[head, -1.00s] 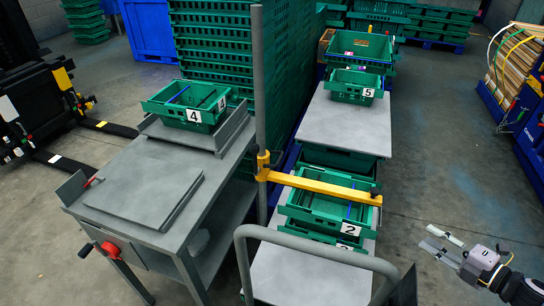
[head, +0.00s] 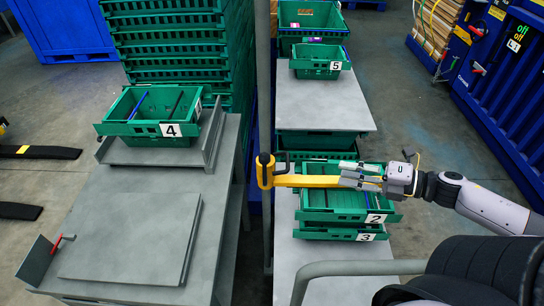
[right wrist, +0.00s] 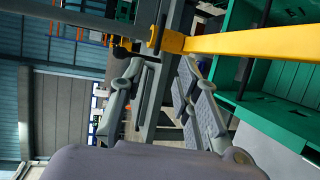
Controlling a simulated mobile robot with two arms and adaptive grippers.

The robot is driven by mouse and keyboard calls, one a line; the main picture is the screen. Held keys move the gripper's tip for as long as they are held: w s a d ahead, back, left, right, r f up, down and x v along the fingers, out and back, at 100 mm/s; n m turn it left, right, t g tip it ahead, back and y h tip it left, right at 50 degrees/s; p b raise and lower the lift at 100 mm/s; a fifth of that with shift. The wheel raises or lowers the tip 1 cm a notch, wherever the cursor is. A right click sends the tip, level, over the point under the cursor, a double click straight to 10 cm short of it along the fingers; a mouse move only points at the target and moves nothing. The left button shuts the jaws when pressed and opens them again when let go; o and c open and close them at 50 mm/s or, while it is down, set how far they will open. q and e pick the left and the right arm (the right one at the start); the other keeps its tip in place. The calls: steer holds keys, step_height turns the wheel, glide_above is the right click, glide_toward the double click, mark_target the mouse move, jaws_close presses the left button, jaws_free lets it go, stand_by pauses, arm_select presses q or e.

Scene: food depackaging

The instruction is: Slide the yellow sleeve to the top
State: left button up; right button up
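The yellow sleeve (head: 265,171) sits around an upright grey pole (head: 263,90), with a small black handle beside it. A yellow bar (head: 310,181) runs from the sleeve to the right, over the green crates. My right gripper (head: 342,174) is at the bar's right end, overlapping it in the head view. In the right wrist view the gripper (right wrist: 161,68) has its fingers apart with nothing held between them. There the bar (right wrist: 250,40) passes beyond and above the right finger, and the sleeve (right wrist: 157,38) shows ahead. Contact cannot be told. My left gripper is not in view.
Green crates numbered 2 (head: 340,203) and 3 (head: 340,233) stand under the bar. Crate 5 (head: 318,67) stands farther back, and crate 4 (head: 150,129) is on the grey table (head: 212,225) at left. A grey curved rail (head: 350,268) is in front.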

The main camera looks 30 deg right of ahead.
mark_target(287, 161)
steer(key=b+x, duration=0.3)
steer(key=x, duration=1.1)
steer(key=shift+w, duration=0.1)
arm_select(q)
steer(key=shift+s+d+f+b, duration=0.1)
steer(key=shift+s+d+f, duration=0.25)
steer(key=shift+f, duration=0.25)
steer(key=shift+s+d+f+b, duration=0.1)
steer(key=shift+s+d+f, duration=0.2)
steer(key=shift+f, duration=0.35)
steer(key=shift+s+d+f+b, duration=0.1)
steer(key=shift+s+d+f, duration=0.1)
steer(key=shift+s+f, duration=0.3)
arm_select(e)
steer(key=shift+x, duration=1.4)
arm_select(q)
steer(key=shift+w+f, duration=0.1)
arm_select(e)
jaws_close()
